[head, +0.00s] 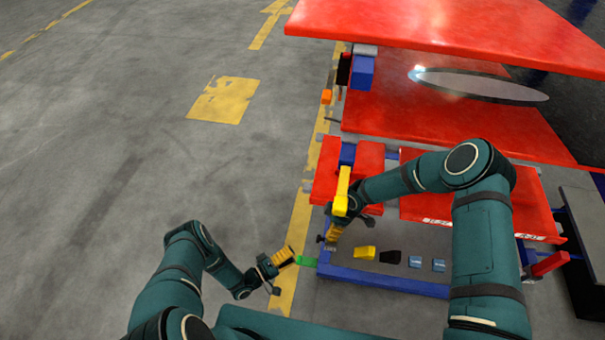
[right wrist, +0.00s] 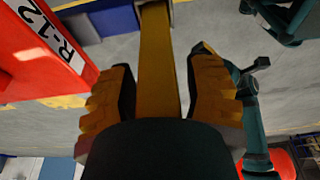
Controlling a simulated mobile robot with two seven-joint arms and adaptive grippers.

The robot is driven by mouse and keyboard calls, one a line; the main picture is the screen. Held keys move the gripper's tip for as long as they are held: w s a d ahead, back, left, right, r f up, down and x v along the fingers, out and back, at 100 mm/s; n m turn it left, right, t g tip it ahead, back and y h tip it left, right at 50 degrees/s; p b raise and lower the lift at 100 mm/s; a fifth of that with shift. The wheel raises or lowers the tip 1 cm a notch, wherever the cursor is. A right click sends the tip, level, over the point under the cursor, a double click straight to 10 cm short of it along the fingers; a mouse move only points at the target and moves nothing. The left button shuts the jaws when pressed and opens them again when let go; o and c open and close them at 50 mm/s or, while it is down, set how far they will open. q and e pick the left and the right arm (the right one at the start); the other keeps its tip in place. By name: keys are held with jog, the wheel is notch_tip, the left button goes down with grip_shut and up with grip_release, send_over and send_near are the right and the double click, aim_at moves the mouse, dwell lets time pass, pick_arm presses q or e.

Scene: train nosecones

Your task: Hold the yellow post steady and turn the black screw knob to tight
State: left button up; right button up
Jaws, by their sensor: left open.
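The yellow post (head: 342,190) stands upright at the left end of the red and blue fixture. In the right wrist view the post (right wrist: 158,65) runs between the two orange-yellow fingers of my right gripper (right wrist: 163,95). Narrow gaps show on both sides, so this gripper looks open around the post. In the head view it is partly hidden behind the post. My left gripper (head: 283,257) is open and empty, lower left of the post, close to a green piece. A small dark part (head: 320,239) beside the blue frame may be the black screw knob; it is too small to be sure.
A blue-framed bench (head: 385,281) holds a yellow block (head: 365,252), a black block (head: 390,257) and small blue pieces (head: 427,264). The green piece (head: 306,261) is at its left corner. Large red panels (head: 440,105) rise behind. The floor at left is clear.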

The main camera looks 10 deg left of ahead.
jog(key=shift+r, duration=0.1)
